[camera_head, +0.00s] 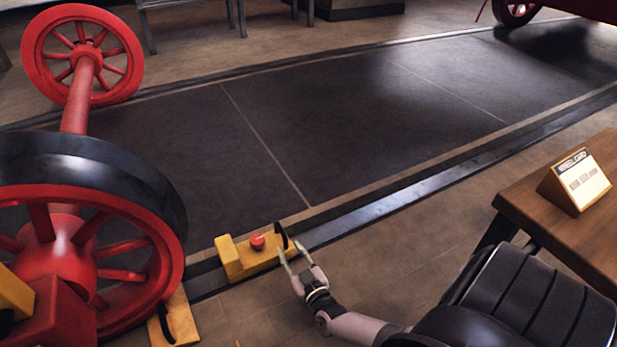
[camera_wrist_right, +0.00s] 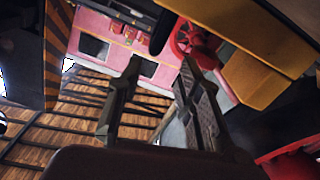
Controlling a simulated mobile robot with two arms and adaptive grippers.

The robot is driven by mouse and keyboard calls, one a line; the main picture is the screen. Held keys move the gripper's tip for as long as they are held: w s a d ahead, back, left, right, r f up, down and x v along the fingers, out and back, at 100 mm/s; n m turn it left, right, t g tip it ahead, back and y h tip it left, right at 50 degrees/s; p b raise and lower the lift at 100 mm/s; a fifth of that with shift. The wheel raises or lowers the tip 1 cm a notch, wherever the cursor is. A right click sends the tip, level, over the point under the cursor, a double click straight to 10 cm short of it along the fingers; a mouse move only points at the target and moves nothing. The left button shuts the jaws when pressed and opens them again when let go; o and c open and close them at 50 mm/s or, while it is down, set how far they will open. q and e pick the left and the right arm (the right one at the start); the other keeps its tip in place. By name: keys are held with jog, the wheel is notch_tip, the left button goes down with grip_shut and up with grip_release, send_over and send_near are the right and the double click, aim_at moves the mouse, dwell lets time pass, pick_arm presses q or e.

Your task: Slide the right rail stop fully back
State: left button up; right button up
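The yellow rail stop (camera_head: 235,262) sits on the near rail, right of the big red wheel. A yellow block (camera_wrist_right: 265,75) shows there at upper right, likely the stop. My left gripper is not in view.
A red wheelset (camera_head: 75,115) stands on the rails at left. Another yellow piece (camera_head: 180,322) lies by its near wheel. The rail (camera_head: 400,200) runs clear to the upper right. A wooden table (camera_head: 530,205) with a sign (camera_head: 578,182) stands at right.

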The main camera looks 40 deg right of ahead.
aim_at(286, 238)
jog(key=p+v, duration=0.3)
jog(key=v, duration=0.6)
jog(key=shift+s, duration=0.25)
jog(key=w+d+b, duration=0.1)
jog(key=b, duration=0.3)
jog(key=shift+w+f+b, duration=0.1)
jog(key=shift+f+b, duration=0.25)
jog(key=shift+f, duration=0.05)
jog(key=shift+w+r+b, duration=0.1)
jog(key=shift+b, duration=0.25)
jog(key=b+x, duration=0.9)
jog(key=x, duration=0.7)
jog(key=shift+w+d+r, duration=0.15)
jog(key=shift+w+r, duration=0.05)
jog(key=shift+w, duration=0.15)
jog(key=shift+w+d+r, duration=0.1)
jog(key=shift+w, duration=0.35)
